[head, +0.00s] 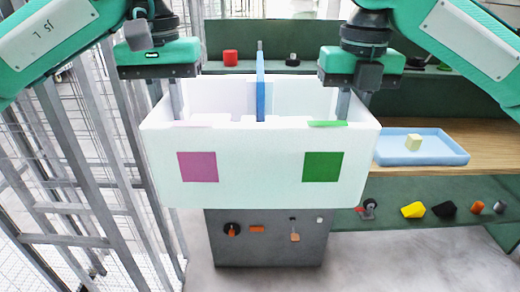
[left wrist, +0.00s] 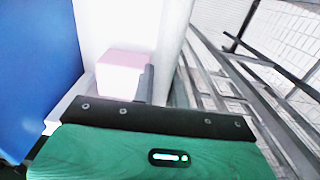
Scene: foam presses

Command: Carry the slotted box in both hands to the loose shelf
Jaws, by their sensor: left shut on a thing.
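The slotted box (head: 248,185) is white and open-topped, with a pink square and a green square on its front face. A blue divider (head: 260,88) stands upright in its middle. It also shows in the left wrist view (left wrist: 108,25), with a pale pink block-like piece (left wrist: 122,72) by the finger. My left gripper (head: 177,100) reaches down at the box's left side and is shut on it. My right gripper (head: 343,104) reaches down at its right side; its fingertips are partly hidden, so I cannot see whether they close on it. The box looks level.
A wooden shelf (head: 450,160) at right holds a blue tray (head: 420,158) with a yellowish block. A grey cabinet (head: 266,256) with small items stands beyond the box, low down. Small parts lie on the green lower shelf at right. A metal mesh fence (head: 95,150) runs close on the left.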

